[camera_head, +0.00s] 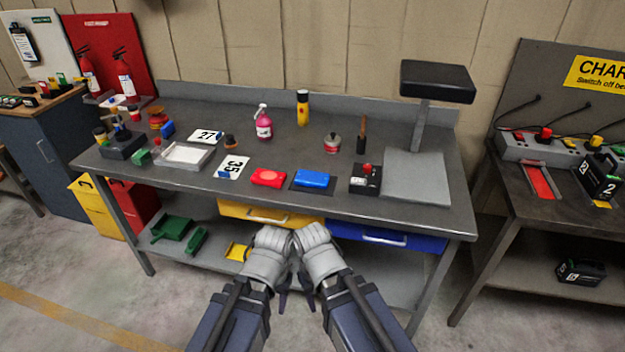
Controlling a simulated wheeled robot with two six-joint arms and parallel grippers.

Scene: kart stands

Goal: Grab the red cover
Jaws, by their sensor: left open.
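A red cover (268,177) lies flat near the front edge of the grey workbench, left of a blue cover (314,179) on a dark pad. My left gripper (283,293) is open, low in front of the bench, below and apart from the red cover. Its dark fingers point down and little of them shows behind the pale wrist. My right gripper (307,290) is close beside it, and its jaws are mostly hidden. I see nothing held in either gripper.
The grey workbench (330,205) also holds white number cards 35 (232,167) and 27 (206,136), a pink spray bottle (264,124) and a black box with a red knob (365,180). A yellow drawer (262,215) and a blue drawer (385,237) sit under the front edge.

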